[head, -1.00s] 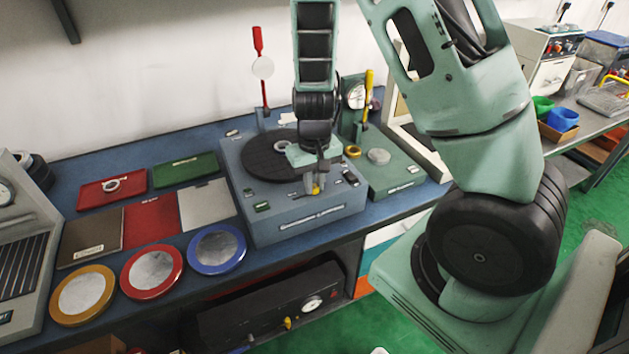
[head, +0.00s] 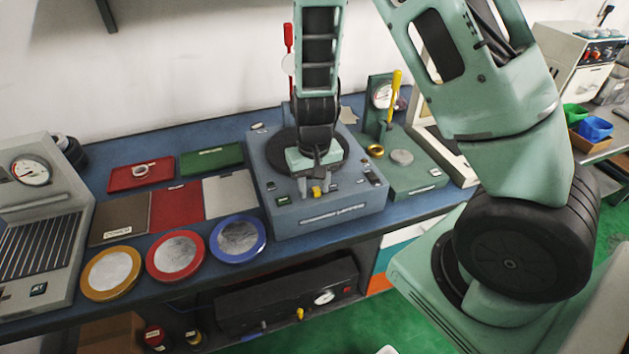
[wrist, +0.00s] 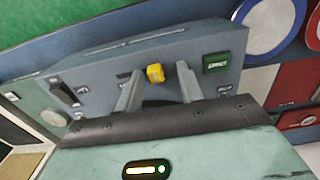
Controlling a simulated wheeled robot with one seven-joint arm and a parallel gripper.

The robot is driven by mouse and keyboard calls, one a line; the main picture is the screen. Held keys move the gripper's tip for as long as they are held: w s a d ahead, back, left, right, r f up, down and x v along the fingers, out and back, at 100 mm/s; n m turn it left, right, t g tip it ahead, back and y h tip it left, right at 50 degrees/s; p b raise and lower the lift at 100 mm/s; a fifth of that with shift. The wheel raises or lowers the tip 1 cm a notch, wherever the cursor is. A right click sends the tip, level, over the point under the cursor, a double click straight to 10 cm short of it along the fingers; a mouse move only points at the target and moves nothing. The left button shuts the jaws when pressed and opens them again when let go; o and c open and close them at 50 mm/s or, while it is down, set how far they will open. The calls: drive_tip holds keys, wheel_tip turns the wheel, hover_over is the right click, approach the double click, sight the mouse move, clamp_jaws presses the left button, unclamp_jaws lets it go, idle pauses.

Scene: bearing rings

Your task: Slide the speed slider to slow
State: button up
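The speed slider's yellow knob (head: 317,192) sits on the sloped front panel of the blue-grey turntable machine (head: 330,214). In the wrist view the yellow knob (wrist: 155,73) stands between the tips of my gripper (wrist: 159,72). The fingers are apart, with a visible gap on both sides of the knob. In the head view my gripper (head: 316,182) hangs over the front panel, and my wrist hides part of the dark round platter (head: 285,152). The slider's end labels are too small to read.
A green switch (wrist: 215,62) lies on one side of the knob, and a black rocker switch (wrist: 63,93) on the other. A green machine with a yellow lever (head: 390,98) stands close on the right. Coloured plates and round dishes (head: 237,238) lie left.

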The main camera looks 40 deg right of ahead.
sight(314, 189)
wheel_tip(314, 189, up, 17)
drive_tip(key=p, duration=0.1)
drive_tip(key=shift+r, duration=0.2)
idle(0.6)
drive_tip(key=s+a+r+n, duration=0.2)
drive_tip(key=s+a+n, duration=0.9)
drive_tip(key=s+a, duration=0.6)
drive_tip(key=s, duration=0.2)
drive_tip(key=shift+s+a+y, duration=0.3)
drive_tip(key=shift+s, duration=0.05)
